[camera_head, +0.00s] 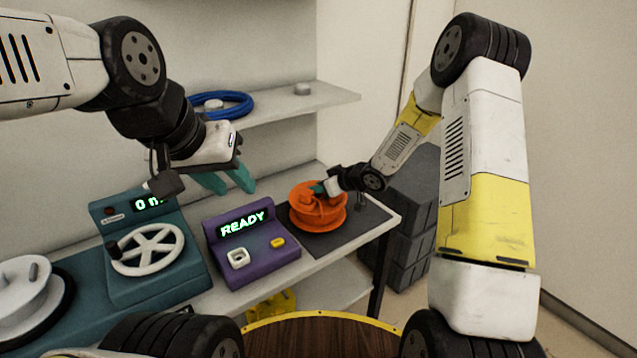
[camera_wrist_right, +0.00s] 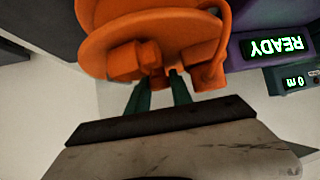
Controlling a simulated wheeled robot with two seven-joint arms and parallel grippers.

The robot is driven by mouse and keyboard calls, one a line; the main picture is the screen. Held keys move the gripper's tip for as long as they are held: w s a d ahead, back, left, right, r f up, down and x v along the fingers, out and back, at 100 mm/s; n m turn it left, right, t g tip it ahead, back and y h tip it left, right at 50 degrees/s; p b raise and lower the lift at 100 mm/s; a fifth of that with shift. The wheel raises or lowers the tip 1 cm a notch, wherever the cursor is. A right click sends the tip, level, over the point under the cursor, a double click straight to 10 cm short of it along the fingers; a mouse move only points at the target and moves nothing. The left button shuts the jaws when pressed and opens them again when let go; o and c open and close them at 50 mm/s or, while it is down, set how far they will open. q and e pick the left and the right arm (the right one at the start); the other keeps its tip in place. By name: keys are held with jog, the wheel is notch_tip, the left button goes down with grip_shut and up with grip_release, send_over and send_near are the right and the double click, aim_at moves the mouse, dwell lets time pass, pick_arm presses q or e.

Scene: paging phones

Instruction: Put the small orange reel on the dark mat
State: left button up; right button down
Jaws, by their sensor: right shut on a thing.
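The small orange reel (camera_head: 317,207) is at the dark mat (camera_head: 342,237) on the right end of the table in the head view. It appears to rest flat on the mat, though its underside is hidden. My right gripper (camera_head: 318,188) reaches it from the right and is shut on part of its upper side. In the right wrist view the reel (camera_wrist_right: 165,45) fills the top, with the green fingertips (camera_wrist_right: 160,88) against its hub. My left gripper (camera_head: 232,180) hangs above the table, left of the reel, its green fingers apart and empty.
A purple box reading READY (camera_head: 250,248) stands left of the mat. A teal device with a white handwheel (camera_head: 147,250) and a white reel (camera_head: 25,288) are further left. A shelf (camera_head: 290,105) with a blue coil (camera_head: 225,104) is behind. Dark crates (camera_head: 410,220) stand right of the table.

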jog(key=shift+f, duration=0.6)
jog(key=shift+f, duration=0.2)
jog(key=c, duration=1.1)
grip_release()
jog(key=shift+c, duration=0.2)
jog(key=shift+r, duration=0.1)
